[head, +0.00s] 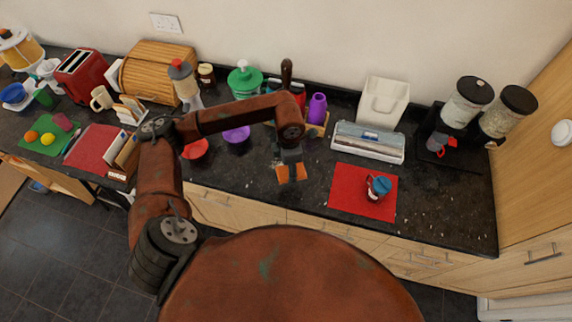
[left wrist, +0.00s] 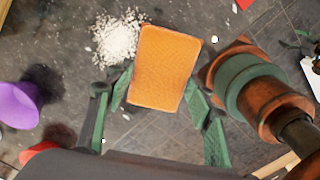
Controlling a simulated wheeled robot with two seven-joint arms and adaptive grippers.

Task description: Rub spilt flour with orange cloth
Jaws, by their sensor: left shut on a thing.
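The orange cloth (head: 291,173) is a flat pad held at the end of my left arm, low over the dark counter near its front edge. In the left wrist view, the cloth (left wrist: 165,68) sits between the green fingers of my left gripper (left wrist: 160,92), which is shut on it. The spilt flour (left wrist: 118,38) is a loose white heap on the dark surface, right beside the cloth's left edge in that view. Whether the cloth touches the counter is unclear. In the head view I cannot make out the flour heap. My right gripper is not in view.
A red mat (head: 349,190) with a small blue-topped item lies to the right. A purple bowl (head: 237,135) and a red bowl (head: 195,149) stand left of the gripper. A purple cup (head: 317,108) and a long box (head: 367,142) stand behind.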

